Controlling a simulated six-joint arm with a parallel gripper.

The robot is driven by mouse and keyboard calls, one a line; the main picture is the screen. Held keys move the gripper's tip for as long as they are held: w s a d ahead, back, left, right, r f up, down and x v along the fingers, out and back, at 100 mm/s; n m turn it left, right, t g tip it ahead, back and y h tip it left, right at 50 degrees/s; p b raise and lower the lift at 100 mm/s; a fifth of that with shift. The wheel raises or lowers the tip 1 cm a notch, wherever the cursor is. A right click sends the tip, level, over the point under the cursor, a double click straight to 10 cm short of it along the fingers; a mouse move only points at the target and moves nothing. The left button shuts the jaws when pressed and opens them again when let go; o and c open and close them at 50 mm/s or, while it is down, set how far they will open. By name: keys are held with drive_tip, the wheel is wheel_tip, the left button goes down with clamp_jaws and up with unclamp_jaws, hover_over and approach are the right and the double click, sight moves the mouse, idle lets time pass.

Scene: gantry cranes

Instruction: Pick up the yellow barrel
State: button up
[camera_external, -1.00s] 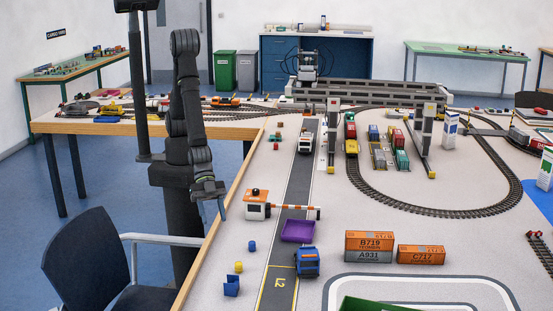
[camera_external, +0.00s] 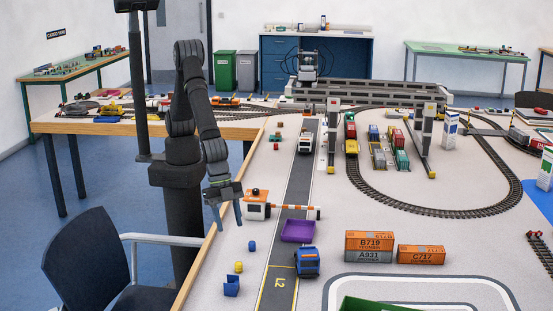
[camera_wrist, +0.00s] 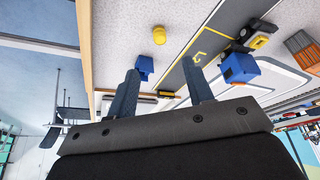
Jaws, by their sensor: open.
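The small yellow barrel (camera_external: 239,267) stands on the table near its left edge, in the external view. It stands between a small blue barrel (camera_external: 252,246) behind it and a blue open bin (camera_external: 231,286) in front. In the wrist view the yellow barrel (camera_wrist: 159,35) is at the top middle, beyond the fingertips. My gripper (camera_external: 228,225) is open and empty, above the table's left edge, behind the yellow barrel and apart from it. Its two fingers also show spread in the wrist view (camera_wrist: 160,82).
A purple tray (camera_external: 297,231) and a blue truck (camera_external: 307,262) are on the road. Orange containers (camera_external: 369,247) stand farther right. The table around the barrel is mostly clear.

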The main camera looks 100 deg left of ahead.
sight(238, 263)
drive_tip(key=x, duration=1.3)
drive_tip(key=shift+d+r, duration=0.1)
drive_tip(key=shift+d, duration=0.05)
clamp_jaws()
